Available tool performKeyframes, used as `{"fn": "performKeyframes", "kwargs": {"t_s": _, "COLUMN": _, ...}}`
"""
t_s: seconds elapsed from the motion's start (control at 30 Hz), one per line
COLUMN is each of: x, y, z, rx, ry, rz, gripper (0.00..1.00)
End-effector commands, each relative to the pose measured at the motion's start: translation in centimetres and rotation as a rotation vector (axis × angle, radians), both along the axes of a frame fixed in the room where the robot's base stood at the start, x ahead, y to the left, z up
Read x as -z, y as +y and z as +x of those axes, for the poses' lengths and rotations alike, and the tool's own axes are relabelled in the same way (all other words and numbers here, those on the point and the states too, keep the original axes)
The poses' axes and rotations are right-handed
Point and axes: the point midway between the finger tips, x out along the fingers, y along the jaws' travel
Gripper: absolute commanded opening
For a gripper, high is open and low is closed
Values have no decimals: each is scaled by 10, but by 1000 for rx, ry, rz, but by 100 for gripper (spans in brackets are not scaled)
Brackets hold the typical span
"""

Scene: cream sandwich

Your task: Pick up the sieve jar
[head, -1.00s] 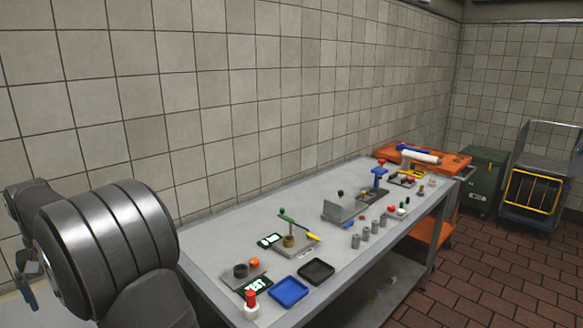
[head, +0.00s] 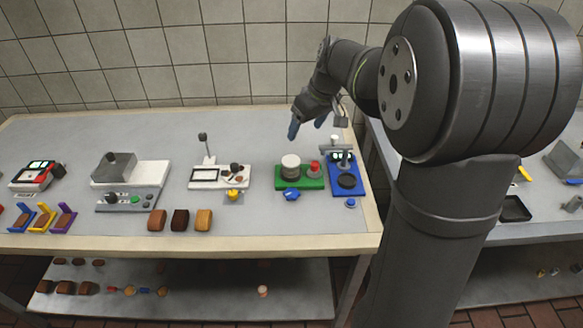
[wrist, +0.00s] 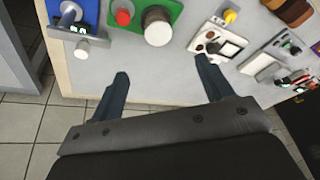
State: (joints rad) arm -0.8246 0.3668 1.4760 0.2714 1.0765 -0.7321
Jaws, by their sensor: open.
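A round jar with a pale lid (head: 290,165) stands upright on a green board (head: 285,184), beside a red-topped part (head: 314,167). It looks like the sieve jar, but I cannot tell for sure. In the wrist view the same pale-topped jar (wrist: 158,24) is beyond the fingertips, near the top edge. My gripper (head: 307,127) is above the back of the table, higher than the green board. It also shows in the wrist view (wrist: 162,66), its two blue fingers wide apart with nothing between them.
A blue device (head: 345,172) stands close to the right of the green board. A white device with a lever (head: 218,178) is to its left. Several brown and tan blocks (head: 180,219) lie along the front edge. The table (head: 250,229) is clear behind the devices.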

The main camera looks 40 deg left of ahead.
Motion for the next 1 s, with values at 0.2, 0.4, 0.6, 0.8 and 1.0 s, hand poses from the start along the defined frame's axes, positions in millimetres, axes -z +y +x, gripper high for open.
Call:
{"fn": "performKeyframes", "kwargs": {"t_s": 0.2, "x": 3, "y": -12, "z": 0, "rx": -98, "ry": -55, "rz": 56, "gripper": 73}}
{"fn": "performKeyframes", "kwargs": {"t_s": 0.4, "x": 31, "y": -1, "z": -1, "rx": -108, "ry": -56, "rz": 56, "gripper": 73}}
{"fn": "performKeyframes", "kwargs": {"t_s": 0.6, "x": 72, "y": 16, "z": -1, "rx": -108, "ry": -56, "rz": 55, "gripper": 73}}
{"fn": "performKeyframes", "kwargs": {"t_s": 0.8, "x": 105, "y": 30, "z": -1, "rx": -106, "ry": -57, "rz": 57, "gripper": 73}}
{"fn": "performKeyframes", "kwargs": {"t_s": 1.0, "x": 117, "y": 35, "z": 0, "rx": -106, "ry": -58, "rz": 58, "gripper": 73}}
